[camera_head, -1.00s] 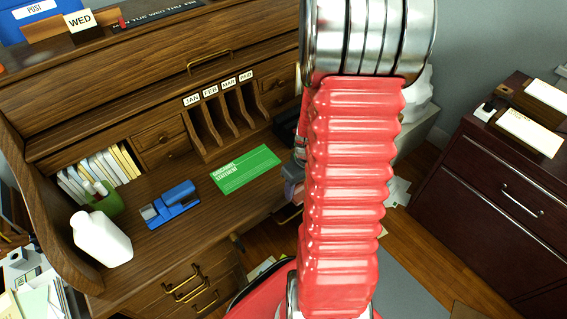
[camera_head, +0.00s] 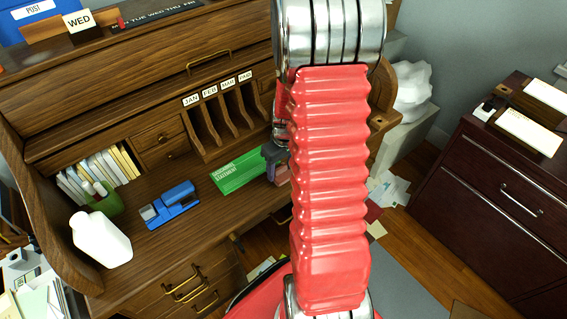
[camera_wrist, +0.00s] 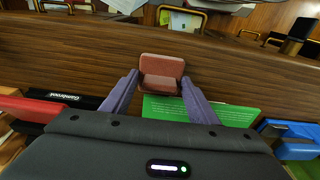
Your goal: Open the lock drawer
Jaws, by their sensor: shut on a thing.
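My gripper (camera_wrist: 161,85) has its two grey-purple fingers on either side of a small reddish-brown block (camera_wrist: 162,68), shut on it, over the desk's edge. In the head view my gripper (camera_head: 277,165) is partly hidden behind my red arm, beside the green statement sheet (camera_head: 237,172). The roll-top desk has small drawers with round knobs (camera_head: 160,138) inside and lower drawers with brass handles (camera_head: 187,288) in front. No drawer is marked as the lock drawer, and I cannot tell which it is. A brass handle (camera_wrist: 181,15) also shows in the wrist view.
Labelled slots (camera_head: 222,115) rise behind. A dark red cabinet (camera_head: 480,190) stands right. Papers (camera_head: 389,190) lie on the floor between.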

